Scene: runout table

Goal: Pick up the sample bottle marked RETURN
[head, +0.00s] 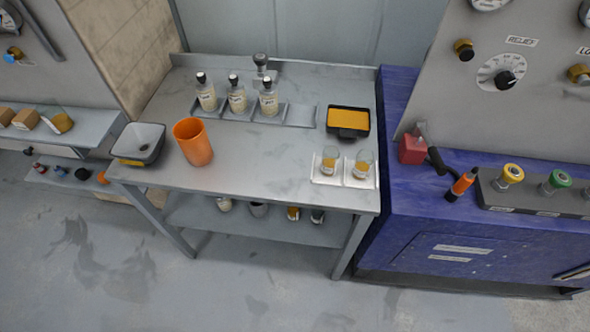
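Three clear bottles with dark stoppers and cream labels stand upright in a row in a metal rack (300,116) at the back of the grey table in the head view: a left bottle (207,99), a middle bottle (238,100) and a right bottle (269,103). Their label print is too small to read surely, so I cannot tell which one is marked RETURN. The rack's right end is empty. My gripper is not in view.
An orange cup (194,143) and a grey square container (139,143) stand front left on the table (255,165). A black tray with an orange face (348,121) is right of the rack. Two small glasses (346,166) stand front right. The table's middle is clear.

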